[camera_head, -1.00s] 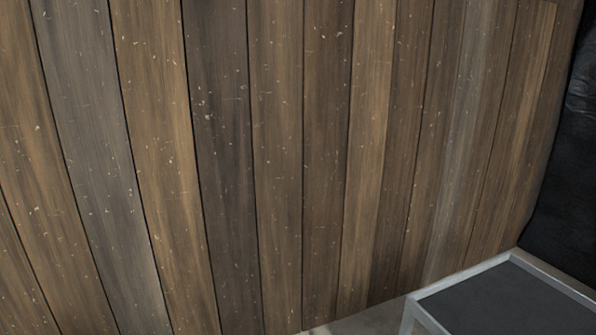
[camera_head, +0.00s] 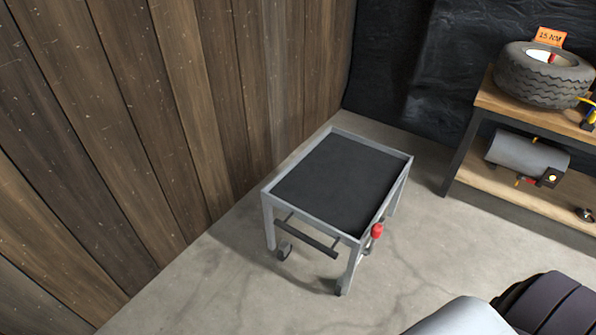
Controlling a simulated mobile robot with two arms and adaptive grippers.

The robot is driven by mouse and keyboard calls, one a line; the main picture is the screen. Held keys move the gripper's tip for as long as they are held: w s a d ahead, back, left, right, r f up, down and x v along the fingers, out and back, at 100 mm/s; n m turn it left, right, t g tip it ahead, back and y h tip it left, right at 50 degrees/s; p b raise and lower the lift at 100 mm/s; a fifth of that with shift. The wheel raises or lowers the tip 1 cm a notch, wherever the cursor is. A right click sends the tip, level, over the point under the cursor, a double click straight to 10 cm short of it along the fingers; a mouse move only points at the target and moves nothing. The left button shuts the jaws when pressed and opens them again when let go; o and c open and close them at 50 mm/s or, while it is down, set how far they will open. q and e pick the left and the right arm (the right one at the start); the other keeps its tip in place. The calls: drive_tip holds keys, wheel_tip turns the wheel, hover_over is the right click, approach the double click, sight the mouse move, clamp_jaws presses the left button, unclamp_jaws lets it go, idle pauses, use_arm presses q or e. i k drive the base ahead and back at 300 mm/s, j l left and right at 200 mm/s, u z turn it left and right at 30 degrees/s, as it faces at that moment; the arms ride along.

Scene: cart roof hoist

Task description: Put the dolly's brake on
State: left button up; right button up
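The dolly (camera_head: 272,190) is a grey metal-framed cart with a dark flat top, standing on the concrete floor beside the wooden wall. A dark push bar (camera_head: 306,239) is on its near side. A red knob (camera_head: 377,230) sits at its near right corner, below the top rim; it may be the brake handle, but its setting cannot be told. Casters (camera_head: 285,249) show under the near legs. The top is empty. Part of my own arm shows at the lower right, apart from the dolly. Neither gripper is in view.
A wooden shelf bench (camera_head: 480,187) stands at the right, with a tire (camera_head: 541,78), an orange "15 NM" sign (camera_head: 551,37) and a grey cylindrical tank (camera_head: 524,153). The wooden plank wall (camera_head: 205,90) is close on the dolly's left. Floor in front of the dolly is clear.

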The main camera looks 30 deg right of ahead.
sight(376, 230)
drive_tip(key=z, duration=0.95)
